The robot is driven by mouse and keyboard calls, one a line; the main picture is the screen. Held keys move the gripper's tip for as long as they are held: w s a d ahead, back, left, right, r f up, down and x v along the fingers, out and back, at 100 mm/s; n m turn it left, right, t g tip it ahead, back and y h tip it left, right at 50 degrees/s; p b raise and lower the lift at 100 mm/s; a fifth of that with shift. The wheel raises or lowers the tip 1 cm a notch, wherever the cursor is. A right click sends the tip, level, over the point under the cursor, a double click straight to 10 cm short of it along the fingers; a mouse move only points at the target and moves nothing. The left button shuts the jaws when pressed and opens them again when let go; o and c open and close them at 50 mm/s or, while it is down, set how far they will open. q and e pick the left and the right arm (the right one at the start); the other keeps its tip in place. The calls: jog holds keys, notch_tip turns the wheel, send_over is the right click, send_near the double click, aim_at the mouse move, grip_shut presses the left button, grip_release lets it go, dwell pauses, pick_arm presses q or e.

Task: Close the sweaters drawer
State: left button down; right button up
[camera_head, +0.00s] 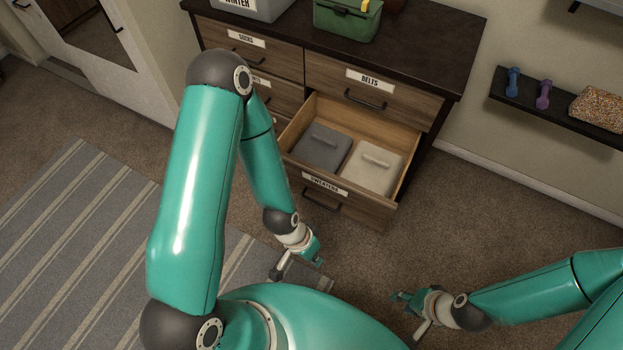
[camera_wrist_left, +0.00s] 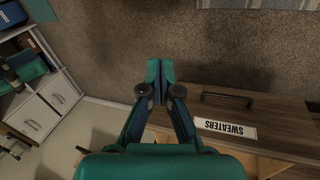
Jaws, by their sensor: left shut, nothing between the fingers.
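The sweaters drawer (camera_head: 372,206) is pulled open from the dark-topped wooden dresser in the head view. A grey folded sweater (camera_head: 322,148) and a cream one (camera_head: 373,168) lie inside. Its front has a SWEATERS label and a dark bar handle (camera_head: 321,201). The left wrist view shows the drawer front (camera_wrist_left: 285,115), its label upside down and its handle (camera_wrist_left: 227,98), right of the fingers. My left gripper (camera_head: 319,262) is shut and empty, in front of the drawer and apart from the handle; its fingertips (camera_wrist_left: 160,70) meet. My right gripper (camera_head: 398,297) is low over the floor; its finger opening is unclear.
The closed belts drawer (camera_head: 372,87) is above the open one. My left arm hides part of the dresser's left drawers. A green box (camera_head: 347,20) and a grey bin (camera_head: 262,8) stand on top. A wall shelf (camera_head: 560,122) holds dumbbells. Carpet is clear right of the drawer.

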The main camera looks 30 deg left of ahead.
pick_arm(q)
jog(key=m, duration=0.3)
jog(key=m+t+y+b, duration=0.4)
jog(key=m+t+b, duration=0.85)
jog(key=b, duration=2.35)
send_near(310, 172)
jog(key=shift+m+g, duration=0.35)
jog(key=shift+g, duration=0.1)
jog(key=b+x, duration=0.1)
jog(key=x, duration=0.4)
jog(key=shift+w+d+f, duration=0.1)
jog(key=shift+w, duration=0.05)
jog(key=shift+w+b, duration=0.35)
jog(key=shift+w, duration=0.45)
